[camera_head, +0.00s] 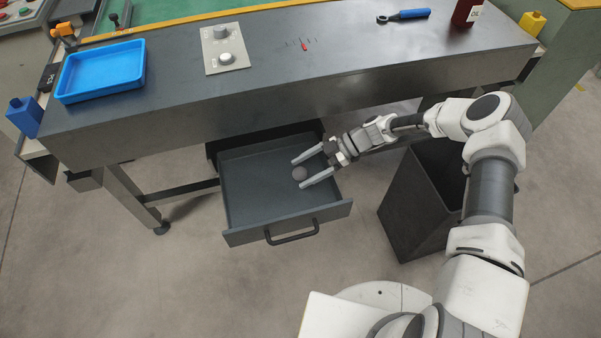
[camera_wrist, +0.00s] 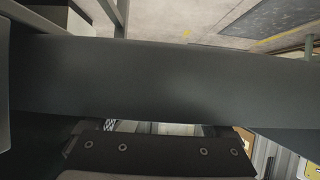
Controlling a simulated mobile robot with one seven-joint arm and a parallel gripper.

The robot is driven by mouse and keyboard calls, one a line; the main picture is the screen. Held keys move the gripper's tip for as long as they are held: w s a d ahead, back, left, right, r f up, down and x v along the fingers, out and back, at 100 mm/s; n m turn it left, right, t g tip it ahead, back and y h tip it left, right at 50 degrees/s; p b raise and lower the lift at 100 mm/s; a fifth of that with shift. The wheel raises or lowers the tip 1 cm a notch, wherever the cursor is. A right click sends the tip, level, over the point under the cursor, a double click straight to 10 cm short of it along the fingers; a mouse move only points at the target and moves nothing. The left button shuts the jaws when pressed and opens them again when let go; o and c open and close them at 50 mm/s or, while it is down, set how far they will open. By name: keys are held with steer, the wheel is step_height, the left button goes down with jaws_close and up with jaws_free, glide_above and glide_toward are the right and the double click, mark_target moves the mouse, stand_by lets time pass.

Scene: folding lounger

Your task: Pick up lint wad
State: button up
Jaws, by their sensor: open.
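A small round grey lint wad (camera_head: 299,173) lies in the open dark drawer (camera_head: 250,205), toward its right side, in the head view. My gripper (camera_head: 297,175) reaches in from the right, its two fingers spread apart. The wad appears between the fingertips in the picture, with a gap to each finger. I cannot tell the gripper's height above the drawer floor. In the wrist view a broad dark surface (camera_wrist: 160,85) fills the middle, and I cannot make out the wad.
The workbench (camera_head: 330,75) overhangs the back of the drawer. It carries a blue tray (camera_head: 102,68), a plate with knobs (camera_head: 225,48) and a blue-handled tool (camera_head: 408,14). A dark open bin (camera_head: 412,210) stands on the floor right of the drawer. Floor in front is clear.

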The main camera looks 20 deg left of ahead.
jaws_close()
stand_by(0.3)
steer(key=shift+r, duration=0.15)
